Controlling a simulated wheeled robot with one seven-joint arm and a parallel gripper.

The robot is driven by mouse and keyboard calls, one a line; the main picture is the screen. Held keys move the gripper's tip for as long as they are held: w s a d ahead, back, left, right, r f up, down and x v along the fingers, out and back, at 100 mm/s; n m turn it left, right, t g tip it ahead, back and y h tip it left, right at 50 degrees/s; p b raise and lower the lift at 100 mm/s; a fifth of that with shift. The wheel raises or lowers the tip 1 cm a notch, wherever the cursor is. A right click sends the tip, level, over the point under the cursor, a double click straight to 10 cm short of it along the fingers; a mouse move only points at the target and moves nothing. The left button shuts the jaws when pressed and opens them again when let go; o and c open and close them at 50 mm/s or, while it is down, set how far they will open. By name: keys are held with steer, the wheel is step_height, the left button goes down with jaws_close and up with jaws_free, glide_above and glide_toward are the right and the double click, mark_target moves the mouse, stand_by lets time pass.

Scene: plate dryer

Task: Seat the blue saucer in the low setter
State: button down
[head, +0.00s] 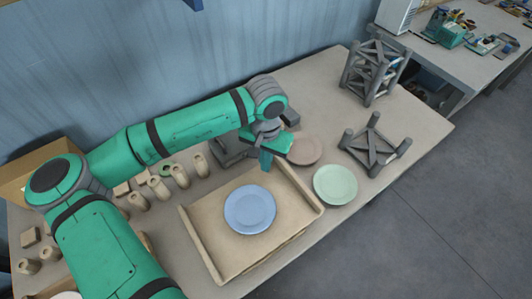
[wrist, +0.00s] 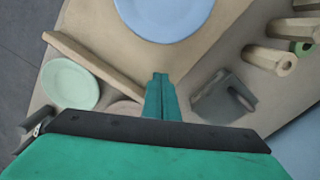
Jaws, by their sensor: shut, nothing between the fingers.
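The blue saucer (head: 250,209) lies flat in a shallow wooden tray (head: 222,262) on the table. It also shows at the top of the wrist view (wrist: 165,14), cut off by the frame edge. The low setter (head: 375,150), a dark grey frame with short upright posts, stands empty toward the right end of the table. My gripper (head: 266,166) is shut and empty above the tray's back edge, apart from the saucer. Its fingers (wrist: 160,82) are together in the wrist view.
A green plate (head: 335,184) and a brownish-pink plate (head: 304,149) lie between tray and low setter. A tall grey setter (head: 374,72) stands behind. Several beige tubes (head: 180,178) and a grey bracket (wrist: 222,98) stand left of my gripper. The right table corner is clear.

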mark_target(252, 198)
step_height(252, 198, down, 3)
steer(key=shift+f, duration=0.15)
steer(key=shift+s+a+r, duration=0.1)
steer(key=shift+s+a, duration=0.2)
steer(key=shift+s, duration=0.3)
steer(key=shift+s+a+r, duration=0.1)
steer(key=shift+s+a, duration=0.2)
steer(key=shift+s, duration=0.3)
steer(key=shift+s+a, duration=0.25)
steer(key=shift+s, duration=0.3)
steer(key=s, duration=0.1)
steer(key=s+a, duration=0.1)
steer(key=s, duration=0.1)
steer(key=s+a, duration=0.1)
steer(key=shift+s+a, duration=0.15)
steer(key=shift+s, duration=0.4)
steer(key=shift+w, duration=0.15)
